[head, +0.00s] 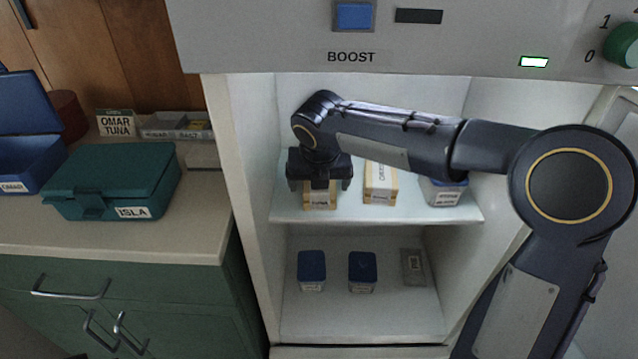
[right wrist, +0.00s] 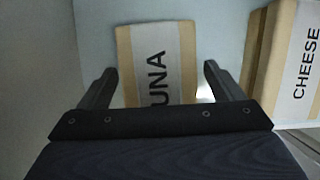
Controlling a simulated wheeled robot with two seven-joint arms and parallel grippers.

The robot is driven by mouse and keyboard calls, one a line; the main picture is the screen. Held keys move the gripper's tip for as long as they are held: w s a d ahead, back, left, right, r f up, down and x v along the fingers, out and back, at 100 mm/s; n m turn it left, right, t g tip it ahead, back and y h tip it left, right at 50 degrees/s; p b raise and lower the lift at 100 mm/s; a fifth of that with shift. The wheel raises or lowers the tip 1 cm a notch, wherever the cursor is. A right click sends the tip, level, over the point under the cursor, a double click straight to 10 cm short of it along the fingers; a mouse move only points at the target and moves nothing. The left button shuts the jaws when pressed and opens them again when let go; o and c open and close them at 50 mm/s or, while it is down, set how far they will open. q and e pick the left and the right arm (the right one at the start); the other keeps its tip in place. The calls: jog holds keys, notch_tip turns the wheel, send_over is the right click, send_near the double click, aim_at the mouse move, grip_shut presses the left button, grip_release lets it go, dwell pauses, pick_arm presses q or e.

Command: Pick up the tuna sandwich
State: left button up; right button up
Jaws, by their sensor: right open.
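The tuna sandwich (head: 319,197) is a tan block with a white label, on the upper shelf of the open white cabinet. In the right wrist view the tuna sandwich (right wrist: 157,62) shows "UNA" on its label; its near end is hidden behind my gripper. My right gripper (head: 320,186) is over it from above, partly hiding it. In the wrist view the open fingers of my right gripper (right wrist: 160,83) stand left and right of the sandwich, with a gap on each side. My left gripper is not in view.
A cheese sandwich (head: 380,183) stands to the right on the same shelf (head: 400,215), then a blue-lidded container (head: 444,192). Two blue-lidded containers (head: 312,270) and a grey item (head: 413,267) are on the shelf below. A green lunchbox (head: 115,178) sits on the left counter.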

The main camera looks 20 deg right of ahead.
jog(key=c, duration=1.1)
